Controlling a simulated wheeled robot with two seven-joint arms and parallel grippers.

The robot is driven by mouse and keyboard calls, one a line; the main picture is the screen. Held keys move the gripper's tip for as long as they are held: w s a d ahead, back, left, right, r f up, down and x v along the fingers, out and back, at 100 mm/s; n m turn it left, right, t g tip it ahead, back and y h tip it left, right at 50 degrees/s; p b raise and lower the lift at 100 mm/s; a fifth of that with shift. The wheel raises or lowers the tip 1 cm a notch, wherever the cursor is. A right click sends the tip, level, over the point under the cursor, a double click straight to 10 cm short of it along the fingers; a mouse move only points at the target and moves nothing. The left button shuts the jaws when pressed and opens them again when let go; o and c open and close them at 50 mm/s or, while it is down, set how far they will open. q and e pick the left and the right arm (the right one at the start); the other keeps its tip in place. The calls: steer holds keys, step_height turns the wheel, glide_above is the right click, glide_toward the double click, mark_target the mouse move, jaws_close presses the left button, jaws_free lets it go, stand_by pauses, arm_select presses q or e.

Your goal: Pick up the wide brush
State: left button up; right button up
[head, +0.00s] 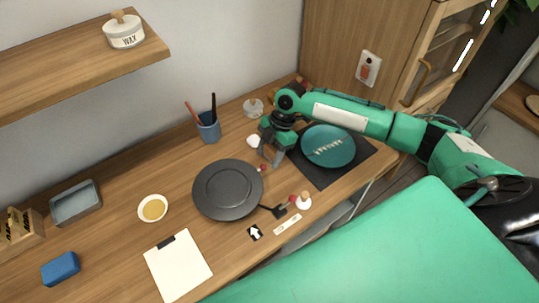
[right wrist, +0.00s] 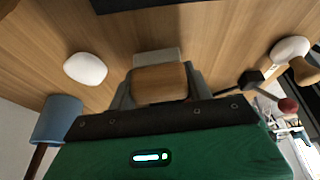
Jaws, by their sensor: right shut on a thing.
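The wide brush shows in the right wrist view as a broad wooden piece (right wrist: 160,84) with a pale grey band beyond it. My right gripper (right wrist: 160,90) is shut on it, one dark finger on each side. In the head view my right gripper (head: 270,157) points down over the table, between the dark round plate and the black mat. There the brush is hidden or too small to make out. I cannot tell whether the brush touches the table. My left gripper is not in view.
The dark plate (head: 228,190) lies left of the gripper. A teal plate (head: 328,146) lies on the black mat (head: 362,153) to its right. A blue cup with brushes (head: 208,128) stands behind. A clipboard (head: 178,268) lies in front. A shelf (head: 75,70) overhangs the back left.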

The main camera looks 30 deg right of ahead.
mark_target(269, 149)
step_height(269, 149, up, 19)
steer(key=b, duration=0.2)
steer(key=shift+b, duration=0.4)
